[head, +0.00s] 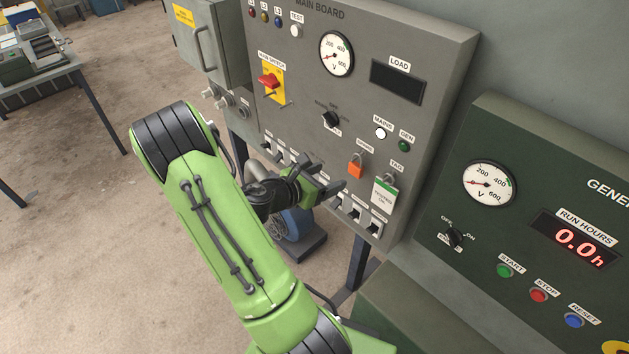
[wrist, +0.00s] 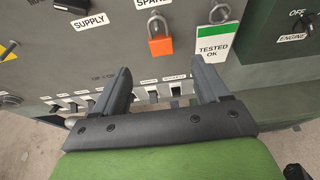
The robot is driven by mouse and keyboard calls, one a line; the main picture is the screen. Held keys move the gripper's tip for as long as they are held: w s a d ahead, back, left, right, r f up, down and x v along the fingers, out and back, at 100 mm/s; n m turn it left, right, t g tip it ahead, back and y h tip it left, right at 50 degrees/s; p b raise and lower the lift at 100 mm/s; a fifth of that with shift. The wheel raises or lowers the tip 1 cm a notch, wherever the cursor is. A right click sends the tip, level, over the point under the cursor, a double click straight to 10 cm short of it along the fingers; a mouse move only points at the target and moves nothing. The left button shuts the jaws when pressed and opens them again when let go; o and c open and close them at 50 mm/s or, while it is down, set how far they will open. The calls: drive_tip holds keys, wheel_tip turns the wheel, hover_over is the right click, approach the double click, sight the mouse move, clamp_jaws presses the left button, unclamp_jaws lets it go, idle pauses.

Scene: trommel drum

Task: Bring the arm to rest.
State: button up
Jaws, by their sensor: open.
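My green arm (head: 222,225) reaches up from the bottom of the head view and bends over toward the main board (head: 440,42). My gripper (head: 325,190) is in front of the lower part of the board, by the row of breaker switches. In the wrist view my gripper (wrist: 163,82) has its two dark fingers wide apart with nothing between them. An orange padlock (wrist: 160,46) and a "TESTED OK" tag (wrist: 213,45) hang just beyond the fingertips. Part of the breaker row is hidden behind my gripper.
The green generator panel (head: 530,130) stands close on the right, with its buttons and engine switch (head: 453,237). The red main switch (head: 269,81) is on the board's left. A bench (head: 60,75) with equipment is at the far left. Open floor (head: 75,240) lies left of my arm.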

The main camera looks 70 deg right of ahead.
drive_tip(key=v, duration=0.4)
drive_tip(key=shift+a, duration=0.15)
drive_tip(key=w+a+r+m+t+y, duration=0.35)
drive_tip(key=a+m, duration=0.25)
drive_tip(key=a, duration=0.4)
drive_tip(key=w+a+r+m+t+y, duration=0.2)
drive_tip(key=w+a+m+t+y, duration=0.3)
drive_tip(key=a, duration=0.4)
drive_tip(key=s+a+r+m+t+y, duration=0.1)
drive_tip(key=s+a+r+y, duration=0.1)
drive_tip(key=a, duration=0.5)
drive_tip(key=s+a+r+m+t+y, duration=0.1)
drive_tip(key=s+a+r+y, duration=0.1)
drive_tip(key=a+r, duration=0.3)
drive_tip(key=shift+s+a, duration=0.75)
drive_tip(key=shift+a, duration=0.35)
